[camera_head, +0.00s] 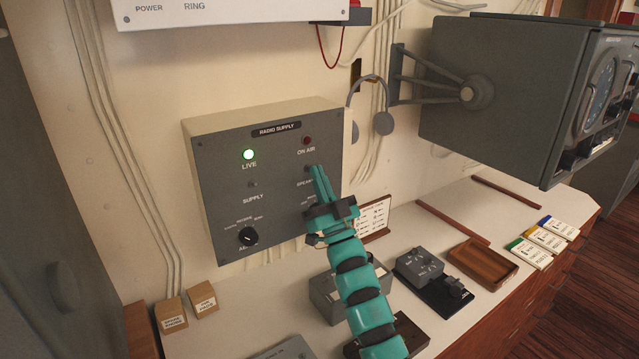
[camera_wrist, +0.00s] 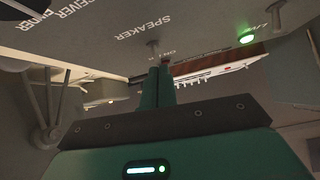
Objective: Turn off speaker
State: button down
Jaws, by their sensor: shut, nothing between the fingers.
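The grey radio supply box (camera_head: 222,185) is mounted on the wall, with a lit green LIVE lamp (camera_head: 249,154) and a dark red ON AIR lamp (camera_head: 307,140). The SPEAKER label (camera_head: 304,183) is partly covered by my gripper (camera_head: 316,170). My gripper's fingertips (camera_wrist: 159,70) are together, empty, right by the toggle. I cannot tell whether they touch it, or which position the toggle is in.
A supply switch (camera_head: 253,184) and a black rotary knob (camera_head: 248,236) are on the panel's left. A headset (camera_head: 383,122) hangs right of the box. A large grey instrument (camera_head: 500,90) juts out at upper right. Boxes and a wooden tray (camera_head: 482,262) are on the counter below.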

jog(key=shift+w+f+b, duration=0.15)
jog(key=shift+f+b, duration=0.2)
jog(key=b+v, duration=0.2)
jog(key=v, duration=0.5)
dwell(0.4)
